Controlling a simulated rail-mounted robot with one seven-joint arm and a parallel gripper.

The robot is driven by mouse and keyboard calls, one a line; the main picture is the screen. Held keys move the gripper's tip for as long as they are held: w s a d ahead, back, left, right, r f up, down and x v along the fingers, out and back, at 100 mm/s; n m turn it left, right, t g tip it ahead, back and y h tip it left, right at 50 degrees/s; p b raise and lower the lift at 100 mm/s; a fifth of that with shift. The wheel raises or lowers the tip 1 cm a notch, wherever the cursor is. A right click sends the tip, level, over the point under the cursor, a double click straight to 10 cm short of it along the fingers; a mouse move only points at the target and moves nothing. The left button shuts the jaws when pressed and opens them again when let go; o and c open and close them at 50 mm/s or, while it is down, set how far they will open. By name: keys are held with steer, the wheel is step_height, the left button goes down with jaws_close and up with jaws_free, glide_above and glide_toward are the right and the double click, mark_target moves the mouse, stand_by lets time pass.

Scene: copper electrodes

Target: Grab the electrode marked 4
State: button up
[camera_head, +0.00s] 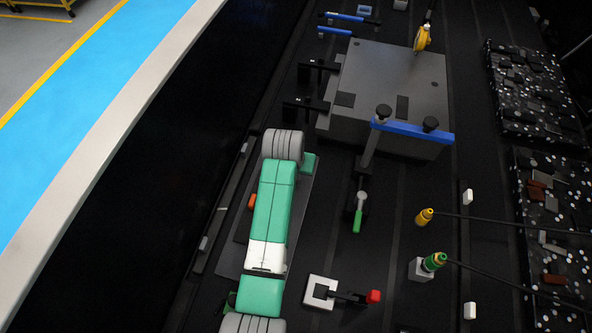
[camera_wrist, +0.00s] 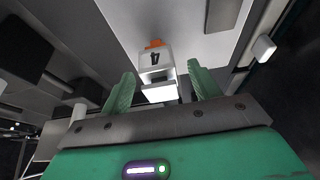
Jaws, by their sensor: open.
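The electrode marked 4 (camera_wrist: 155,57) shows in the wrist view as a pale block with a dark 4 and an orange part at its top end. A bright white piece sits just below it in the picture. My gripper (camera_wrist: 161,70) is open, with one green finger to each side of the electrode in the picture. Gaps show on both sides, and the fingers do not visibly touch it. How far the electrode lies beyond the fingertips is hard to tell. In the head view my arm hides the gripper, and I cannot make out the number 4 there.
In the head view a grey block (camera_head: 390,75) with a blue bar (camera_head: 412,131) stands beyond my arm. A small orange item (camera_head: 251,202) shows beside my arm. Yellow (camera_head: 425,216) and green (camera_head: 434,262) connectors with cables are at right. Dark blocks (camera_wrist: 25,48) fill the wrist view's left.

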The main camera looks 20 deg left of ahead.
steer(key=shift+x, duration=1)
steer(key=shift+r, duration=0.15)
jaws_close()
steer(key=shift+r+p, duration=0.5)
steer(key=shift+r, duration=0.05)
step_height(320, 180, up, 3)
steer(key=p, duration=0.2)
steer(key=shift+f+p, duration=0.15)
steer(key=shift+p, duration=0.25)
steer(key=s+p, duration=0.1)
steer(key=p, duration=0.1)
steer(key=r+p, duration=0.1)
steer(key=shift+s+d+p, duration=0.2)
steer(key=shift+s+p, duration=0.15)
steer(key=s+d+p, duration=0.2)
steer(key=s+p, duration=1.1)
steer(key=s, duration=0.1)
steer(key=shift+d, duration=0.4)
